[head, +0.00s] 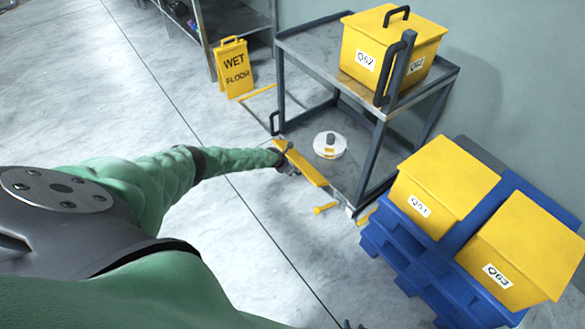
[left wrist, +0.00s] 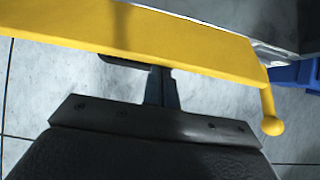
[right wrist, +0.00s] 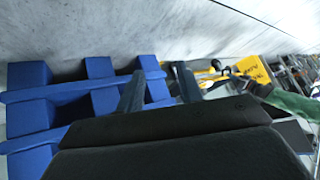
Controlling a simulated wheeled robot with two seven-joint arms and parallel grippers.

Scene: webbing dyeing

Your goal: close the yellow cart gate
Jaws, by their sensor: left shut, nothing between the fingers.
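The yellow gate (head: 308,168) is a flat bar running roughly along the near lower edge of the grey cart (head: 362,108). I cannot tell if its free end touches the frame. In the left wrist view the gate (left wrist: 150,32) crosses the top, with a yellow round-ended rod (left wrist: 270,124) at its right end. My left gripper (head: 286,164) is at the gate's near side; its fingers (left wrist: 160,85) are together and empty, their tips close to the bar. Contact is unclear. My right gripper (right wrist: 158,88) has its fingers apart and empty; only its tips (head: 353,325) show at the head view's bottom edge.
A white round object (head: 330,150) sits on the cart's lower shelf, a yellow bin (head: 385,55) on top. Yellow bins (head: 448,180) stand on a blue pallet (head: 405,262) at right. A wet floor sign (head: 234,68) stands behind. The floor at left is clear.

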